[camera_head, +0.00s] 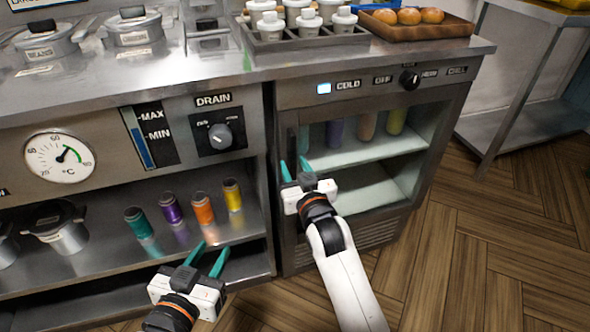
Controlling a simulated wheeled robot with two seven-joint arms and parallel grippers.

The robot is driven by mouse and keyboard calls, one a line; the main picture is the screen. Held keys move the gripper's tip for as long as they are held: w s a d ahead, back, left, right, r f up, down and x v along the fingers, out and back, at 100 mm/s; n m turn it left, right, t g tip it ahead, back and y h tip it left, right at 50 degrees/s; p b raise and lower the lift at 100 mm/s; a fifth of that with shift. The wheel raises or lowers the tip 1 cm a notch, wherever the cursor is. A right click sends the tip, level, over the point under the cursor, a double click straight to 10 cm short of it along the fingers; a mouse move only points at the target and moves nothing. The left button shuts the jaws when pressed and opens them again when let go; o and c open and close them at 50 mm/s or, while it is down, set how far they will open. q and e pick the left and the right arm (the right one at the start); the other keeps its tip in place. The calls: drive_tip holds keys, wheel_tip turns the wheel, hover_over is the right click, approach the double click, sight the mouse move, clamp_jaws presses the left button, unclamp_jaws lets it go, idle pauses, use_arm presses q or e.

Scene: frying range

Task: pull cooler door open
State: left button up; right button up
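The cooler (400,95) is the steel unit at the right, with a lit display, a dark knob and a COLD label on top. Its glass-fronted door (370,205) looks closed, with shelves visible behind it. A dark vertical handle (292,143) runs along the door's left edge. My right gripper (295,168) is in front of that left edge, at the handle's lower part, its teal fingers apart. I cannot tell whether they touch the handle. My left gripper (208,258) is open and empty, low in front of the shelf unit left of the cooler.
Several coloured spools (203,208) stand on the open shelf to the left. A tray of lidded jars (308,38) and a wooden tray of buns (420,30) sit on the counter. The wooden floor (480,260) right of the cooler is clear.

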drive_tip(key=shift+w+a, duration=0.1)
drive_tip(key=shift+w, duration=0.1)
clamp_jaws()
drive_tip(key=shift+s, duration=0.1)
